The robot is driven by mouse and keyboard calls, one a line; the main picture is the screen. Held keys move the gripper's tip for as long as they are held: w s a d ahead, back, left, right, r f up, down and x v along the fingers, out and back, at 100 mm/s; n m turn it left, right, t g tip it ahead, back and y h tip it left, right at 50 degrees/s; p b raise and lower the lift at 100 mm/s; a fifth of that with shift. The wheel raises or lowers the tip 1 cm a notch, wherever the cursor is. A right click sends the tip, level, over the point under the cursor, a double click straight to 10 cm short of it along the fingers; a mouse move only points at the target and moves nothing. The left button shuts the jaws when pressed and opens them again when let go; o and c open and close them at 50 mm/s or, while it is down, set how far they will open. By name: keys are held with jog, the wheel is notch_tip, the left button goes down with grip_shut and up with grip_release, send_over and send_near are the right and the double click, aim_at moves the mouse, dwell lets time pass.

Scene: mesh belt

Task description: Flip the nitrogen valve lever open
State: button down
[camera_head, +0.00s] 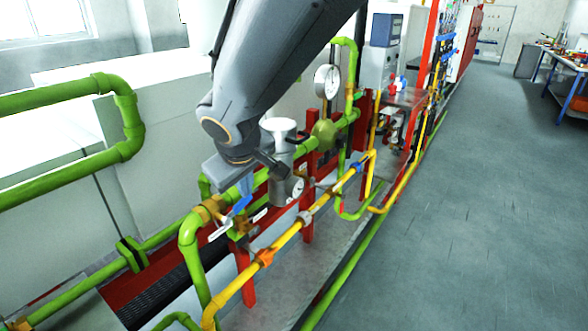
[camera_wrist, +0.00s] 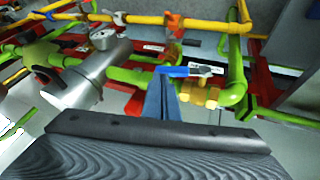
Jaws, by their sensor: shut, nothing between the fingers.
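The valve has a brass body (camera_wrist: 200,96) on a green pipe and a lever (camera_wrist: 174,71) with a bright blue part and a pale end, lying across the wrist view. In the head view the brass body (camera_head: 212,208) sits on the green pipe beside my gripper, and the lever is partly hidden. My gripper (camera_wrist: 161,80) has its blue fingers shut with nothing between them. The fingertips are at the blue end of the lever; whether they touch it I cannot tell. In the head view my gripper (camera_head: 238,205) points down at the valve.
A grey metal cylinder (camera_wrist: 88,75) stands close beside the fingers. A yellow pipe (camera_head: 285,237) with an orange fitting (camera_head: 263,257) runs in front of the valve. Green pipes (camera_head: 190,250) and a red frame (camera_head: 245,280) crowd around it. Open floor (camera_head: 460,220) lies to the right.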

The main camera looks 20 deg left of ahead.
jog(key=shift+s+f, duration=0.2)
jog(key=shift+s, duration=0.15)
jog(key=shift+r, duration=0.15)
jog(key=w+d+r, duration=0.2)
jog(key=r, duration=0.3)
jog(key=w+d+r, duration=0.2)
jog(key=r, duration=0.3)
jog(key=shift+w+d, duration=0.3)
jog(key=shift+d, duration=0.1)
